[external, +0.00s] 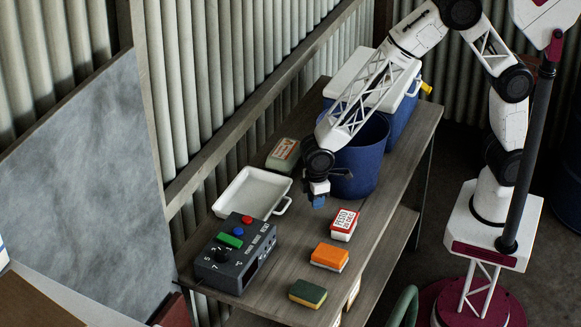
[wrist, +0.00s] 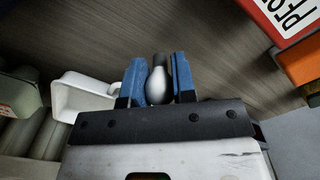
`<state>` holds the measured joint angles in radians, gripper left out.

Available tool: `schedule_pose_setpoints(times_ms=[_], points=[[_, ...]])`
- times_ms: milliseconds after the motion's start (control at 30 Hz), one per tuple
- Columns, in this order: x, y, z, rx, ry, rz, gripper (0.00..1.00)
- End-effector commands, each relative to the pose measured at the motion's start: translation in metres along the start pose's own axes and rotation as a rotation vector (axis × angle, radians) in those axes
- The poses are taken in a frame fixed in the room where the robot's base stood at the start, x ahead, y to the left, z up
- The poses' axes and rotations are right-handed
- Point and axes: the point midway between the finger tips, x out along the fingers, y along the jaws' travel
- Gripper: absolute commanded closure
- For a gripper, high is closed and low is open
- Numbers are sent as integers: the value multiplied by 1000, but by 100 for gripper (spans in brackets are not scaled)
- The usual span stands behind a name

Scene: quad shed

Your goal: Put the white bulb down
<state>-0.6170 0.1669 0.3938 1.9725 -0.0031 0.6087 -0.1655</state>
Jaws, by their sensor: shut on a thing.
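In the wrist view the white bulb (wrist: 156,86) sits between the two blue fingers of my gripper (wrist: 158,80). The bulb has a rounded white body and a darker end that points away from the palm. My gripper is shut on it. In the external view my gripper (external: 318,199) is over the wooden table (external: 285,253), between the white tray and the red-and-white box. The bulb cannot be made out in the external view. I cannot tell exactly how high it is above the table.
A white tray (external: 252,194) and a dark control box with buttons (external: 236,262) are at left. A red-and-white box (external: 344,225), orange sponge (external: 329,257) and green sponge (external: 308,293) line the right side. A blue bin (external: 364,160) and cooler (external: 398,112) stand behind.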

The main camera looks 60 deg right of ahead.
Motion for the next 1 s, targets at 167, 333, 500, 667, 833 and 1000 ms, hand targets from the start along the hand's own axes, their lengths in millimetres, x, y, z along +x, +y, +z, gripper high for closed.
schedule_pose_setpoints(times_ms=[167,333,500,667,833,1000], points=[[2,0,0,0,1,0,88],[2,0,0,0,1,0,88],[10,0,0,0,0,0,88],[27,0,0,0,-2,0,88],[40,0,0,0,0,0,88],[41,0,0,0,0,0,88]])
